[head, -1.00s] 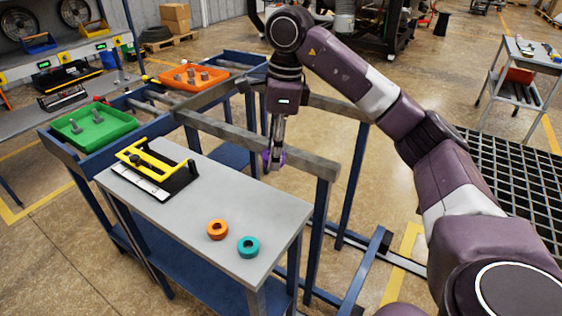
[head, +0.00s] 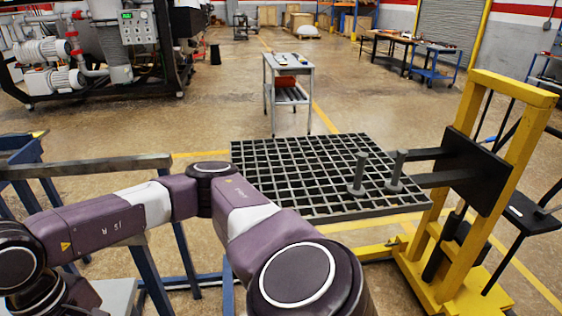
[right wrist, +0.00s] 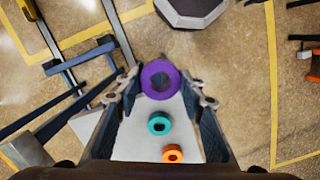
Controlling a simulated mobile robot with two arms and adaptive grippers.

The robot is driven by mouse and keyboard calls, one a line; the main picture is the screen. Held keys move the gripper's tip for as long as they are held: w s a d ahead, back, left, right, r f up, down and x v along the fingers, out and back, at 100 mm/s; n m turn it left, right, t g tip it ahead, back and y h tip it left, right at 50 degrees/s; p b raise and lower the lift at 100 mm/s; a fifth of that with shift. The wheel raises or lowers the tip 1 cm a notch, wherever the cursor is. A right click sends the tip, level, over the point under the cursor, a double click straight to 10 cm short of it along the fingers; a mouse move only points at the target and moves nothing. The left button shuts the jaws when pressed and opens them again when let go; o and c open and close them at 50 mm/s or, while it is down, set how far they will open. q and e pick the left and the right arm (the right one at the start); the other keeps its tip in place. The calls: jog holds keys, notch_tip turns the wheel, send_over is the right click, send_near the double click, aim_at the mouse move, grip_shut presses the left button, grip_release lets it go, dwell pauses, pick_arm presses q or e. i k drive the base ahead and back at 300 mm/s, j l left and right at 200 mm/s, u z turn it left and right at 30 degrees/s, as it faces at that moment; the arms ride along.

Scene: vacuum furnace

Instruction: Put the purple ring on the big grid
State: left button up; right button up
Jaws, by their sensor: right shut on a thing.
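The big grid (head: 283,181) is a dark square lattice in the middle of the head view, with two grey upright pegs (head: 357,174) near its right side. The purple ring (right wrist: 147,78) is in the right wrist view, between the fingertips of my right gripper (right wrist: 162,86). The gripper is shut on the ring and holds it above the grey table. In the head view my right arm reaches to the lower left, away from the grid. The gripper and ring are outside that view. My left gripper is in neither current view.
A teal ring (right wrist: 150,124) and an orange ring (right wrist: 166,151) lie on the grey table (right wrist: 130,142) below the gripper. A yellow lift (head: 470,120) stands right of the grid. A grey rail (head: 90,166) stands to its left. A small cart (head: 288,78) is behind.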

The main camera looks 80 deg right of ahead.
aim_at(313, 199)
jog(key=k+l+z, duration=0.15)
jog(key=l+z, duration=0.2)
jog(key=k+l+z, duration=0.1)
jog(key=l+z, duration=0.25)
jog(key=l, duration=0.15)
